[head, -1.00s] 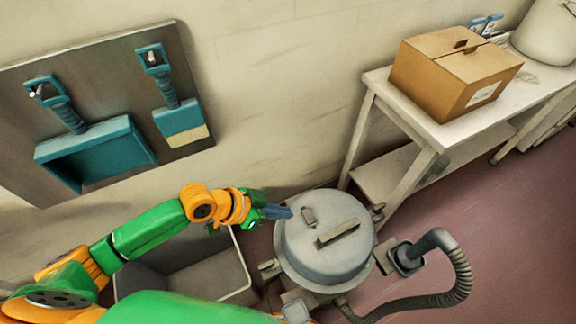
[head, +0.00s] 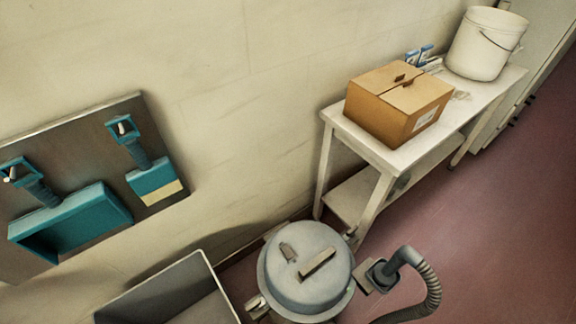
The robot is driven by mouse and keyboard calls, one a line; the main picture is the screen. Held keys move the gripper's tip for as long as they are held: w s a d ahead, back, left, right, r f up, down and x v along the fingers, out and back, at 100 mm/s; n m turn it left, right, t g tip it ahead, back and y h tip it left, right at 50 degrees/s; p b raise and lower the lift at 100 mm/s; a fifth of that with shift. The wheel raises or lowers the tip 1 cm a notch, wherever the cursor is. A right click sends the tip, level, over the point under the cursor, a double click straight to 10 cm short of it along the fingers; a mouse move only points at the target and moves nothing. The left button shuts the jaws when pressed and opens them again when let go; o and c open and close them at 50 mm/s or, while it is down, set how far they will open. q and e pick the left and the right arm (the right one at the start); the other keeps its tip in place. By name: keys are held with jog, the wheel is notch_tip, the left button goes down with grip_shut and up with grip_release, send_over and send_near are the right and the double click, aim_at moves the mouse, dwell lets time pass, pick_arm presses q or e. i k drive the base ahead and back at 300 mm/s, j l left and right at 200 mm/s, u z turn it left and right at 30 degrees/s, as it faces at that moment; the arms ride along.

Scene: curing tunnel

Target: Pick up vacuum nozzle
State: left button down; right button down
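The vacuum nozzle (head: 402,256) is a dark grey-blue curved pipe end. It sits at a square holder (head: 377,277) on the right side of the vacuum canister. A ribbed hose (head: 431,292) runs down from it and out of the bottom of the head view. The canister (head: 305,268) is grey and round with a bar handle on its lid, and its lower part is cut off by the frame. Neither of my grippers shows in the head view.
A grey open bin (head: 165,290) stands left of the canister by the wall. A white table (head: 383,160) behind it carries a cardboard box (head: 398,103) and a white bucket (head: 485,45). A teal dustpan (head: 72,217) and brush (head: 152,182) hang on a wall panel. The reddish floor at right is clear.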

aim_at(384, 275)
jog(key=k+z, duration=0.1)
jog(key=z, duration=1.2)
